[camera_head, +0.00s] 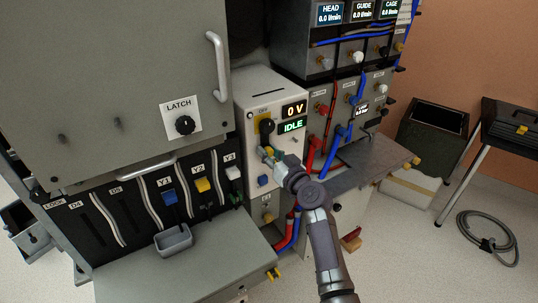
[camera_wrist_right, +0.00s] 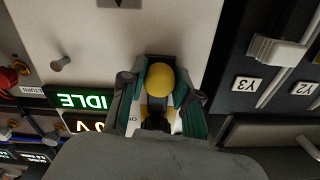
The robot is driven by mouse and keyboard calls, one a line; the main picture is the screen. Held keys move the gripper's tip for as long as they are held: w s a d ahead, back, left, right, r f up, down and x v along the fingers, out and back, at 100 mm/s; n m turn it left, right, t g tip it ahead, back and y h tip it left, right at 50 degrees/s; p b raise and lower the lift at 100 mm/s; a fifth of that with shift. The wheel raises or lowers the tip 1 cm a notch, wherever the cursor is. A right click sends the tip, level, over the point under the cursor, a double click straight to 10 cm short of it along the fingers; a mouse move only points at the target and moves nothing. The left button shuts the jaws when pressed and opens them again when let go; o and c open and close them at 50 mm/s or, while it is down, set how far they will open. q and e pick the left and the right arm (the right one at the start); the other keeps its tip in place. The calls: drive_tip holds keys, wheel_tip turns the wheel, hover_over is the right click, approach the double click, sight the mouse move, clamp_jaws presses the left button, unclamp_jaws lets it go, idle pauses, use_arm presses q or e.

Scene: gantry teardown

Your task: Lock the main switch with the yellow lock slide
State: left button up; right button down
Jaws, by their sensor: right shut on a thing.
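The main switch (camera_head: 266,127) is a black rotary handle with a yellow plate behind it, on the pale panel beside the 0 V and IDLE displays. My right gripper (camera_head: 267,151) is just below the switch, against the panel front. In the right wrist view, which is upside down, my right gripper (camera_wrist_right: 158,90) is shut on the round yellow knob (camera_wrist_right: 159,79) of the lock slide. The dark switch handle (camera_wrist_right: 155,122) shows partly behind the knob, with yellow beside it. The rest of the slide is hidden by the fingers. My left gripper is not in view.
The LATCH door (camera_head: 150,60) stands left of the panel. Slots with blue, yellow and white plugs (camera_head: 202,185) lie below it. A grey tray (camera_head: 173,239) sits on the front ledge. Red and blue hoses (camera_head: 313,153) run close right of my arm.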

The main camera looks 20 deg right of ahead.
drive_tip(key=shift+d+r, duration=0.1)
drive_tip(key=shift+r, duration=0.2)
drive_tip(key=c, duration=1)
unclamp_jaws()
drive_tip(key=shift+o, duration=0.7)
drive_tip(key=shift+f, duration=0.1)
drive_tip(key=v, duration=1.2)
